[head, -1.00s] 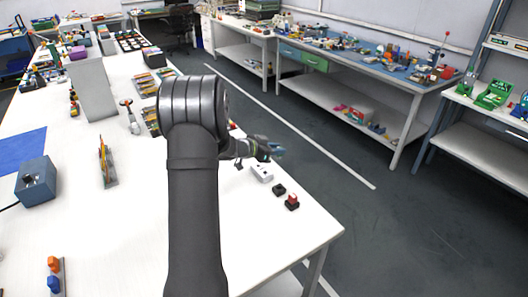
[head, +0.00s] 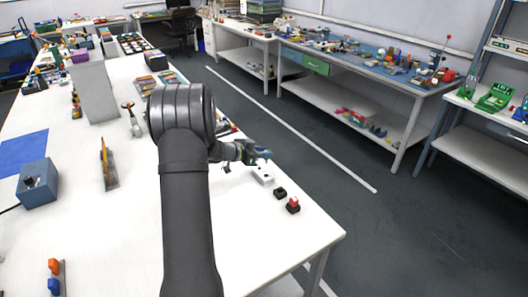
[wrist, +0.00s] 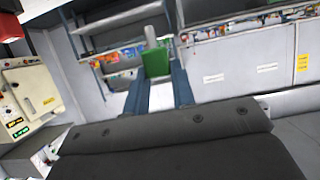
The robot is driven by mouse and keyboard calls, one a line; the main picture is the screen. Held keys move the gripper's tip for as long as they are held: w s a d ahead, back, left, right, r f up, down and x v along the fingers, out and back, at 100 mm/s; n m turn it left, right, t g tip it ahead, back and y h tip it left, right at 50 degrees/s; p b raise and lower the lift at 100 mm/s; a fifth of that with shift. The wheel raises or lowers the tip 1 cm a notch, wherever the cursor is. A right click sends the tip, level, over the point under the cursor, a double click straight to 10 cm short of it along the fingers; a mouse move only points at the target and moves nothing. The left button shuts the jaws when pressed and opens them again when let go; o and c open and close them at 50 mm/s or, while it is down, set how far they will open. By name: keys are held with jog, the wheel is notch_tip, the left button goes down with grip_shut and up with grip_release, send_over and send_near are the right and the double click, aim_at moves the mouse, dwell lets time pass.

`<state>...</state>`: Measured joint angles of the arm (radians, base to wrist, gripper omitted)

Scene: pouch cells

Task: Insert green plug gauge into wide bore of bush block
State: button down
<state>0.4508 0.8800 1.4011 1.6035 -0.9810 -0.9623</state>
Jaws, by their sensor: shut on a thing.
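My gripper (wrist: 157,85) is shut on the green plug gauge (wrist: 156,62). In the wrist view its green body sits between the fingertips, with a pale pin standing up beyond it. In the head view my gripper (head: 262,154) is raised near the right edge of the white table; the gauge cannot be made out there. A small whitish block with dark spots on top, apparently the bush block (head: 263,176), lies on the table just below and beside the gripper in the picture. Its bores are too small to tell apart. The block is not seen in the wrist view.
A black block (head: 280,193) and a red-topped dark block (head: 293,206) lie near the table edge (head: 325,233). A blue-grey box (head: 38,184), an upright panel (head: 96,92) and a thin stand (head: 108,165) are to the left. The near table is mostly clear.

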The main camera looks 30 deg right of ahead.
send_over(263, 177)
jog(key=shift+f, duration=2.65)
jog(key=shift+f, duration=1.6)
jog(key=c, duration=1.1)
grip_release()
jog(key=shift+c, duration=0.2)
jog(key=v, duration=1.7)
jog(key=shift+a, duration=0.25)
